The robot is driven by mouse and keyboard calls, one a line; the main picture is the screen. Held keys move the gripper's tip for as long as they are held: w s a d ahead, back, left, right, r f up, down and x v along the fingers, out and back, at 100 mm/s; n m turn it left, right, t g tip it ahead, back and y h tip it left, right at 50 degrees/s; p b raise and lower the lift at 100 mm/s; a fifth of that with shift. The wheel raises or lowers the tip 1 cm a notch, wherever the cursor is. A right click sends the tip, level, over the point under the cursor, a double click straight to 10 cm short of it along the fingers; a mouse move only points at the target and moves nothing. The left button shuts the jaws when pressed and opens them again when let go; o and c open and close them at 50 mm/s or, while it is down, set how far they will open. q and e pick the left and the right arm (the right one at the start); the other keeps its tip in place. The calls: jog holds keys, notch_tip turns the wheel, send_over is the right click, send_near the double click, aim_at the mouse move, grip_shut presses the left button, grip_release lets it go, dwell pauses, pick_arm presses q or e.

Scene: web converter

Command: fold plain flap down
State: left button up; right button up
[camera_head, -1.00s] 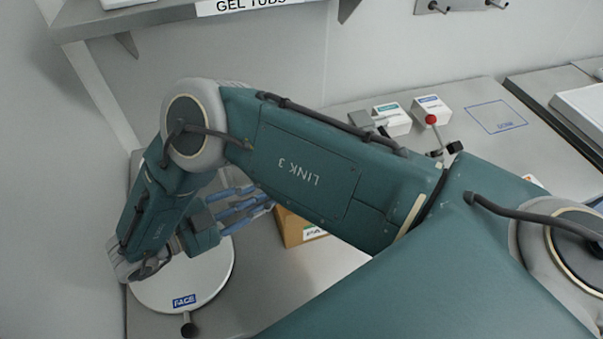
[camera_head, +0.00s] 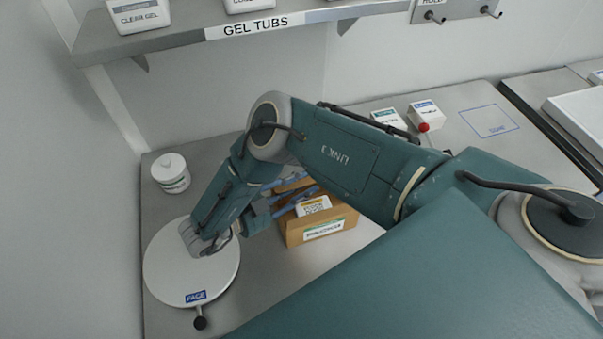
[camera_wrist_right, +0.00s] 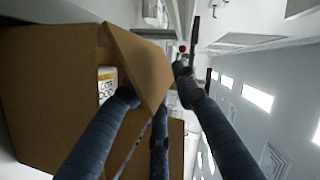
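A brown cardboard box (camera_head: 296,234) stands on the bench in the head view, with a labelled white item (camera_head: 313,206) inside its open top. In the right wrist view the box (camera_wrist_right: 45,95) fills the left side, and a raised brown flap (camera_wrist_right: 142,62) slants across the middle. I cannot tell whether this flap is plain. My right gripper (camera_head: 298,196) is at the box's top, partly hidden by my arm. Its blue fingers (camera_wrist_right: 158,95) are spread around the flap's lower edge in the wrist view; contact is unclear. My left gripper is not in view.
A round white turntable (camera_head: 170,275) marked FACE lies left of the box, with a white lidded jar (camera_head: 170,172) behind it. A shelf (camera_head: 190,35) with gel tubs overhangs the back. Small white labelled blocks (camera_head: 427,112) stand behind my arm.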

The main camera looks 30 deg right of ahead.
grip_shut()
jog(key=shift+s+f+m+b, duration=0.15)
jog(key=shift+f+m+b, duration=0.25)
jog(key=shift+m+b, duration=0.1)
grip_release()
